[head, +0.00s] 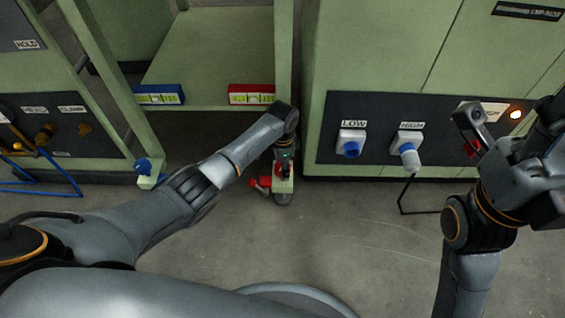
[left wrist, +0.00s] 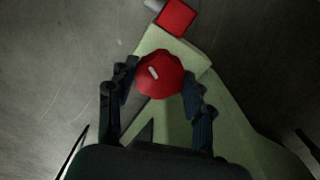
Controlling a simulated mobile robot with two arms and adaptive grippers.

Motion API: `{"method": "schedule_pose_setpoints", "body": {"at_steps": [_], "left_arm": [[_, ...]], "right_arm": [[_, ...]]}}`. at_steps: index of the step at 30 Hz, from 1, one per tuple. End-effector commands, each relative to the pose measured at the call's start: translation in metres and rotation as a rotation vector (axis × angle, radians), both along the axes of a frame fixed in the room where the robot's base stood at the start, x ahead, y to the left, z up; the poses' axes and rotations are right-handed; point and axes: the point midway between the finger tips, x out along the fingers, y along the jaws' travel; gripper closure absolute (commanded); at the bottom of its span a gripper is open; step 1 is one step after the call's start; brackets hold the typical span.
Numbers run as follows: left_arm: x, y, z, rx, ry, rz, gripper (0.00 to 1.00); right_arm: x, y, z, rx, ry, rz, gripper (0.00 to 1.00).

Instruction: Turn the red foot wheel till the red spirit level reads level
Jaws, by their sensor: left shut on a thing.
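The red foot wheel (left wrist: 160,76) has a white mark on its top and sits on a pale green foot of the rack. My left gripper (left wrist: 158,92) has a finger on each side of the wheel and is shut on it. In the head view my left gripper (head: 284,158) points down at the foot, and its arm hides most of the wheel. The red spirit level (head: 251,95) lies on the front edge of the rack's shelf. Its vial is yellow-green, and its bubble is too small to read. My right gripper (head: 508,115) is open and empty at the right.
A blue spirit level (head: 158,95) and a blue foot wheel (head: 144,166) are at the left. A red block (head: 260,184) sticks out beside the red wheel's foot. A cabinet panel with LOW (head: 351,142) and HIGH (head: 408,148) fittings is at the right. The front floor is clear.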

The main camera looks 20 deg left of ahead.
Motion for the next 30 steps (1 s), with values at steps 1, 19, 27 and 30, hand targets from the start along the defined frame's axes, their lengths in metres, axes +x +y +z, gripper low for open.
{"method": "schedule_pose_setpoints", "body": {"at_steps": [1,19,27,30], "left_arm": [[0.000,0.000,-0.001,-0.001,0.001,-0.001,0.81],[0.000,0.000,0.001,0.000,0.000,-0.003,0.25],[0.001,0.000,0.036,-0.001,-0.005,-0.005,0.25],[0.001,0.000,0.059,0.000,-0.006,-0.004,0.25]], "right_arm": [[0.000,0.000,-0.001,0.000,-0.001,0.000,0.55],[0.000,0.000,0.000,0.000,-0.004,0.000,0.55],[0.000,0.000,0.000,0.001,-0.003,0.000,0.55],[0.000,0.000,0.000,0.001,-0.003,0.000,0.55]]}}
